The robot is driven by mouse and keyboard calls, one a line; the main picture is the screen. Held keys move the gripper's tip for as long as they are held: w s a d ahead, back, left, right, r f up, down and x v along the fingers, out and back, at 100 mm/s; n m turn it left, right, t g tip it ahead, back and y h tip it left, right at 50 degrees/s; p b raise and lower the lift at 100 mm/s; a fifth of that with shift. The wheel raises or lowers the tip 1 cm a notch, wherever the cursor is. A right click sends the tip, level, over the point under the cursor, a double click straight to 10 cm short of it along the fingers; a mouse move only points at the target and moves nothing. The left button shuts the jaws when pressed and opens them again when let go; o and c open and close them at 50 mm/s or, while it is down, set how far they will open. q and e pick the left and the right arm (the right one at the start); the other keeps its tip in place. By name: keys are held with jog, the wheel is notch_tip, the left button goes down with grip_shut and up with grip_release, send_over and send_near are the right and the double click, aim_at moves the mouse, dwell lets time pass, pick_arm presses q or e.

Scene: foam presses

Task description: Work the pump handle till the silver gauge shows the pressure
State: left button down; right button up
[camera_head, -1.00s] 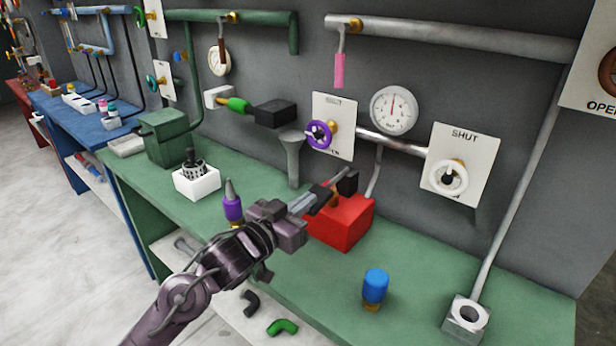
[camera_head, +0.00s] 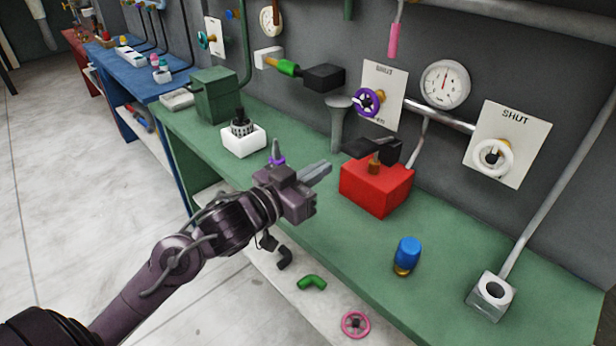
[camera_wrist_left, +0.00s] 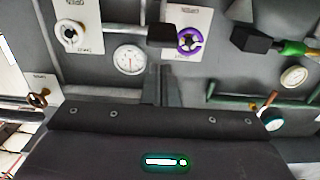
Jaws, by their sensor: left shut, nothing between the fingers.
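The pump is a red box (camera_head: 376,192) on the green bench, with a black handle (camera_head: 362,148) on a short brass-coloured post above it. The silver gauge (camera_head: 445,84) is a round white dial at the silver pipe on the wall; its thin red needle points roughly up, but the reading is too small to make out. My left gripper (camera_head: 318,172) is shut and empty, left of the pump and apart from the handle. The left wrist view is upside down; its fingers (camera_wrist_left: 166,88) point toward the wall, with the gauge (camera_wrist_left: 130,60) nearby. My right gripper is not in view.
A purple valve wheel (camera_head: 369,101) and a white valve wheel (camera_head: 491,155) flank the gauge. A blue-capped fitting (camera_head: 407,252) and a metal block (camera_head: 491,295) stand right of the pump. A grey funnel-topped post (camera_head: 338,122) stands behind.

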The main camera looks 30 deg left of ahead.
pick_arm(q)
jog(key=shift+v, duration=1.1)
jog(key=shift+r, duration=0.25)
dwell(0.7)
